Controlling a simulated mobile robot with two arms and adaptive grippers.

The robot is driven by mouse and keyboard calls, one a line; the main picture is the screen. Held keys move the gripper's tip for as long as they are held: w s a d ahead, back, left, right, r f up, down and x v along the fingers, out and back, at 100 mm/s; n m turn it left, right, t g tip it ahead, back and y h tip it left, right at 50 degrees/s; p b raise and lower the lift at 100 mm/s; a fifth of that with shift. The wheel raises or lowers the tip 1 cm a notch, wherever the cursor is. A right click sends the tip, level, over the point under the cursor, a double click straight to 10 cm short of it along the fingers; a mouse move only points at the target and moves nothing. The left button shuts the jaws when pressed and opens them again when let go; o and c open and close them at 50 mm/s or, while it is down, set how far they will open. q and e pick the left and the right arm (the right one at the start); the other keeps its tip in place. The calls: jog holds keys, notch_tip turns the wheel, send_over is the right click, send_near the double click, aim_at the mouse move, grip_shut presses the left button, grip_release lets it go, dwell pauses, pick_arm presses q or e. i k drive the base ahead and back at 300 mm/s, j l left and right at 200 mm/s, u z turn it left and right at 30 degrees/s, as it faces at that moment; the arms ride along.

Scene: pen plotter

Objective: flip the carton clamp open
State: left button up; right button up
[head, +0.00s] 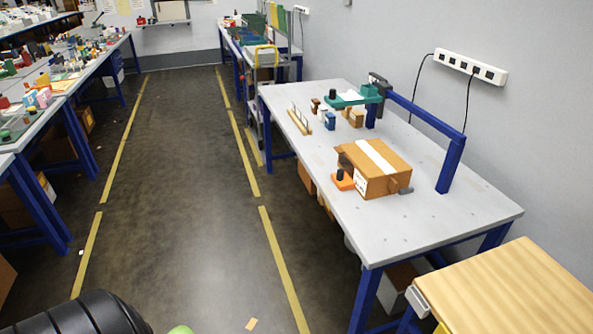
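A brown cardboard carton (388,183) with a pale strip along its top lies on the grey-topped workbench (440,215). An orange block with a black knob (342,180) sits against or just beside its left front corner. A small brown piece with a dark grey end (404,190) sticks out at its right front side. Either could belong to the carton clamp; I cannot tell which, nor whether the clamp is open or shut. Neither of my grippers is in view. A black rounded part, probably mine, shows at the bottom left, well away from the bench.
A blue frame (451,165) stands on the bench's right side. A teal device (353,97) and small blocks stand behind the carton. A wooden-topped table (515,290) is at bottom right. A dark floor aisle (180,180) with yellow lines is open on the left.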

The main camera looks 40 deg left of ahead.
aim_at(341, 179)
jog(key=u, duration=0.9)
jog(key=i+j, duration=0.2)
jog(key=i, duration=0.2)
jog(key=i+j, duration=0.15)
jog(key=i, duration=0.3)
jog(key=z, duration=1.25)
